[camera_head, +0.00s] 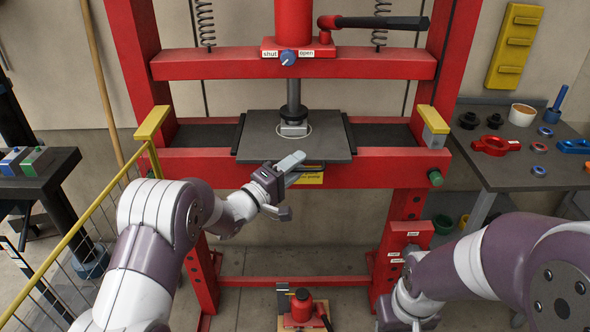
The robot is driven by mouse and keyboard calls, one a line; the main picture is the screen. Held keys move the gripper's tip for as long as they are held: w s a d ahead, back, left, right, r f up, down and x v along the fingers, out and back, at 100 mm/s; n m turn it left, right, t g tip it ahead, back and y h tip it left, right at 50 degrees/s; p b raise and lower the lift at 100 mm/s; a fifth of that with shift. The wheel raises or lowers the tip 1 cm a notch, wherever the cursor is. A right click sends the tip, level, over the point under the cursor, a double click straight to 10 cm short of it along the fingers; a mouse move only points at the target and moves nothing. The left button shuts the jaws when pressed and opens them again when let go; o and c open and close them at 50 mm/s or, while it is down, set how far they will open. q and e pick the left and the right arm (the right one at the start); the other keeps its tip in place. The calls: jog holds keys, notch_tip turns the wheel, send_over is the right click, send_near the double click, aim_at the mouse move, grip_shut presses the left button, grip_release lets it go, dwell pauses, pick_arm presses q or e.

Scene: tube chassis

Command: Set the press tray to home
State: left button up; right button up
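The press tray (265,132) is a flat dark grey plate on the red press's lower beam. It sits under the ram and sticks out a little past the beam's front. A pale ring is marked on it around the ram's foot. A yellow label (309,178) shows below its front edge, partly behind my gripper. My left gripper (294,188) is at the tray's front edge, with its fingers apart. The upper finger overlaps the tray's edge in the picture; I cannot tell whether it touches. My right arm is at the lower right, and its fingers do not show.
The red press frame (285,65) has a blue knob (288,57) between "shut" and "open" labels. A tool table (470,165) is at the right, a yellow railing (75,230) at the left. A red jack (302,306) stands below.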

pick_arm(q)
jog(key=shift+s+f, duration=0.1)
jog(key=shift+f, duration=0.05)
jog(key=shift+s+a, duration=0.2)
jog(key=p+v, duration=0.1)
jog(key=v, duration=1.1)
